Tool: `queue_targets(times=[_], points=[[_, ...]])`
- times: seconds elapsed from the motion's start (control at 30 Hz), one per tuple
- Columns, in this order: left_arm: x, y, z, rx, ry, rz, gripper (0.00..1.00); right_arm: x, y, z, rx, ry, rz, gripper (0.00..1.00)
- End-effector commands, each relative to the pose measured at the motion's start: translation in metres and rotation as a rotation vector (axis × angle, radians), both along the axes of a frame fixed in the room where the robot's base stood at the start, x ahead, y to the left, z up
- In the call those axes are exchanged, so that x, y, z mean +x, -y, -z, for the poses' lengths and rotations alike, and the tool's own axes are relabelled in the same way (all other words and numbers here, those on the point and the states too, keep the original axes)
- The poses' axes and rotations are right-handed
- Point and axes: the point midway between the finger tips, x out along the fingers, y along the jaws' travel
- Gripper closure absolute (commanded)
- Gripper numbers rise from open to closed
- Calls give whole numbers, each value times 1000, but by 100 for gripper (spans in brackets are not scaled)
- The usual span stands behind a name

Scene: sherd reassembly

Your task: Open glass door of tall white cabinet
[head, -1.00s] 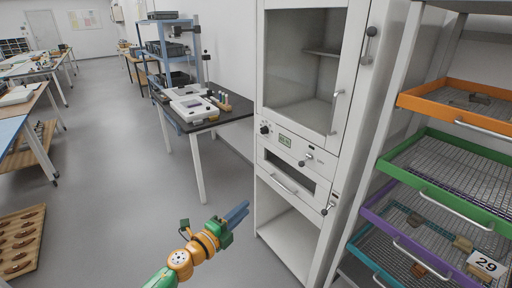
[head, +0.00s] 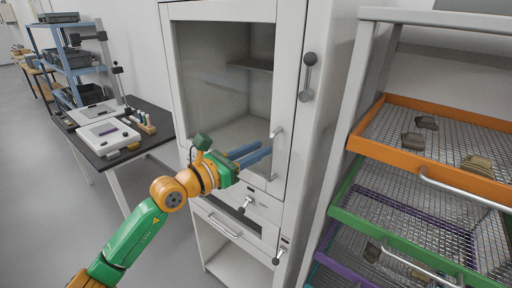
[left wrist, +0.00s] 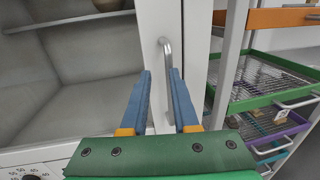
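The tall white cabinet (head: 318,150) stands ahead, with its glass door (head: 215,85) closed. The door has a vertical metal handle (head: 276,158) on its right side. In the left wrist view the handle (left wrist: 167,58) stands upright, lined up with the gap between my fingers. My left gripper (head: 265,148) is open, with its blue fingertips close to the handle. Part of the handle is hidden behind the fingers, and I cannot tell whether they touch it. My left gripper (left wrist: 160,75) holds nothing. My right gripper is not in view.
A grey latch lever (head: 308,78) sits on the cabinet frame right of the door. A rack with an orange tray (head: 365,149) and a green tray (head: 345,212) stands close on the right. A dark table (head: 150,137) with devices stands left of the cabinet.

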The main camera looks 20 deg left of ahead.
Motion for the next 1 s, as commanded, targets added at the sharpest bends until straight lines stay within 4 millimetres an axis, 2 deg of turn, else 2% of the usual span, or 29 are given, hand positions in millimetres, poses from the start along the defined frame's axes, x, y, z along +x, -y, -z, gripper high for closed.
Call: queue_targets(times=[0.03, 0.13, 1.0], points=[[0, 1, -6, -12, 14, 1, 74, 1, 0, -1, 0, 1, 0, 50], [0, 1, -6, -12, 14, 1, 100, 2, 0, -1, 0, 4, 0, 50], [1, -1, -6, -10, 15, -3, 100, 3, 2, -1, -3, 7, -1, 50]])
